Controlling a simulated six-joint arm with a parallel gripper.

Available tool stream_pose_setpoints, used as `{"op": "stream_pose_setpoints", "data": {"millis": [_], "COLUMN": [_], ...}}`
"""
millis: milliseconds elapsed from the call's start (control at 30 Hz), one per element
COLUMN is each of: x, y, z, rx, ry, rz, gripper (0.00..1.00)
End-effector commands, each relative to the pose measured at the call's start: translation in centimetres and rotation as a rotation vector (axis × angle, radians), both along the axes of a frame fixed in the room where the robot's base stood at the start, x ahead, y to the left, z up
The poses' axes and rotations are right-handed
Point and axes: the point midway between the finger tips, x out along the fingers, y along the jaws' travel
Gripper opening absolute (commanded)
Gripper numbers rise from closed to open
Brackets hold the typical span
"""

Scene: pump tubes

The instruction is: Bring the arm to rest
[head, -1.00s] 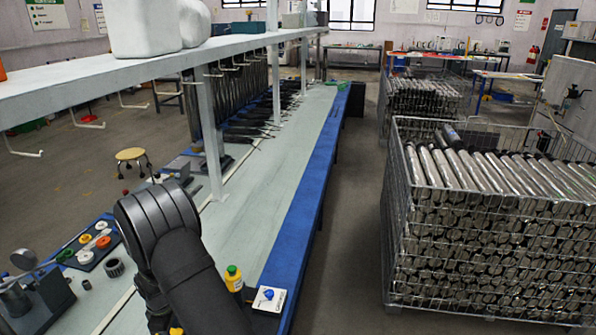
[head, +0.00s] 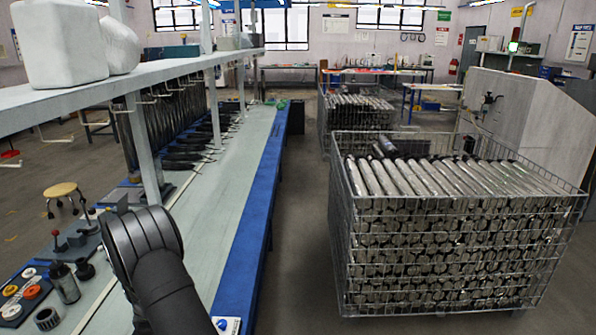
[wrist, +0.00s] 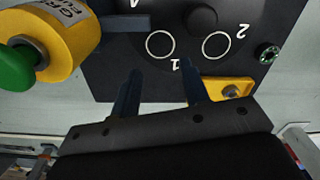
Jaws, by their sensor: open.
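My gripper (wrist: 160,76) shows in the wrist view with its two dark fingers apart and nothing between them. The fingers are over a dark plate (wrist: 225,75) marked with white rings and numbers. I cannot tell whether the fingertips touch the plate. In the head view my dark arm (head: 155,262) rises at the lower left over the bench, and the gripper is hidden.
The bench (head: 205,190) with a blue edge runs away from me under a white shelf (head: 165,75). Small parts lie at the lower left. A wire crate of metal tubes (head: 450,235) stands to the right. The floor aisle (head: 300,240) between them is clear.

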Motion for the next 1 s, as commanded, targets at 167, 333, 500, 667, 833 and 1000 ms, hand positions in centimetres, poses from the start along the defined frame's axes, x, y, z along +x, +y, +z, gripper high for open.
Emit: {"op": "stream_pose_setpoints", "data": {"millis": [167,333,500,667,833,1000], "x": [-0.1,-0.1,0.0,0.0,0.0,0.0], "y": [0.0,0.0,0.0,-0.2,-0.2,-0.2], "z": [-3.7,-6.8,-3.4,-2.1,-1.7,-1.6], "rx": [-0.002,-0.001,0.002,0.0,0.0,0.0], "ry": [0.003,0.002,-0.003,-0.001,-0.001,0.0], "rz": [0.0,0.0,-0.001,-0.001,-0.001,-0.001], "gripper": [0.42,0.42,0.42,0.42,0.42,0.42]}}
